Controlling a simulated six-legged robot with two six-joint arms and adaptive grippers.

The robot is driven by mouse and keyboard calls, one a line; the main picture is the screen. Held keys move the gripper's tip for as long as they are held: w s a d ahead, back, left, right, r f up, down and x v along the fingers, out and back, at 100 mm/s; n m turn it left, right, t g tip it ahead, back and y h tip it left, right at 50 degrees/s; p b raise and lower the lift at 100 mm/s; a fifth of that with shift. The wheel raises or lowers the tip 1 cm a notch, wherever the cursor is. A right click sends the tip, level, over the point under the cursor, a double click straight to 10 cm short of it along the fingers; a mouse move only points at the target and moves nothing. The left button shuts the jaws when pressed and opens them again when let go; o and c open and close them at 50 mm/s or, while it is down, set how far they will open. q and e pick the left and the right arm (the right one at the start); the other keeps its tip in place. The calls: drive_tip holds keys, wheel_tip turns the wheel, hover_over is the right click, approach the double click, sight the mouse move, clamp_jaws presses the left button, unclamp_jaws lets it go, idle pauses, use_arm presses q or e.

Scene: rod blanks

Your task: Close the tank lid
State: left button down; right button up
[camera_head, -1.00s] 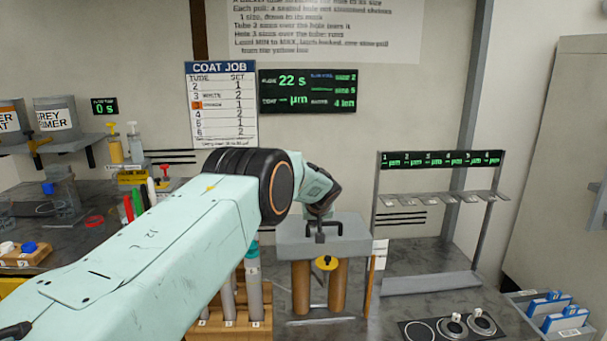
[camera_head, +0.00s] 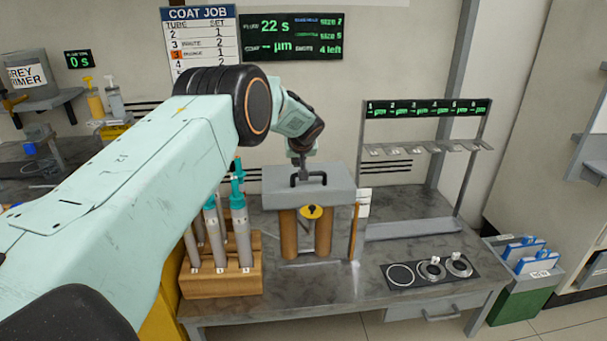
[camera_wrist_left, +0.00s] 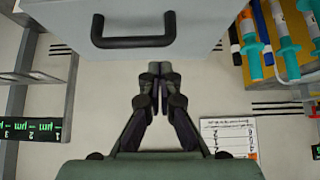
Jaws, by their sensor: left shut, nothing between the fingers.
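The tank lid (camera_head: 330,195) is a thick grey slab with a black bar handle (camera_head: 308,180), above two brown cylinders and a yellow round piece (camera_head: 311,212). Whether it is fully seated cannot be told. My left gripper (camera_head: 303,168) is at the lid's back, just behind the handle in the picture. In the left wrist view, the closed fingers (camera_wrist_left: 157,90) meet with nothing between them, just past the lid's edge. The handle (camera_wrist_left: 133,42) stands apart from the fingertips. My right gripper is not in view.
A wooden rack (camera_head: 222,282) with grey-and-teal tubes stands left of the tank. A gauge stand (camera_head: 425,108) and a dark plate with rings (camera_head: 432,270) are to the right. A green bin (camera_head: 520,295) stands at the table's right end. Grey table top is bare between.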

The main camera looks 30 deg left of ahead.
use_arm(q)
drive_tip(key=s+d+f+b, duration=0.1)
drive_tip(key=s+d+b, duration=0.1)
drive_tip(key=s+d, duration=0.4)
drive_tip(key=shift+s+f, duration=0.15)
drive_tip(key=shift+s, duration=0.5)
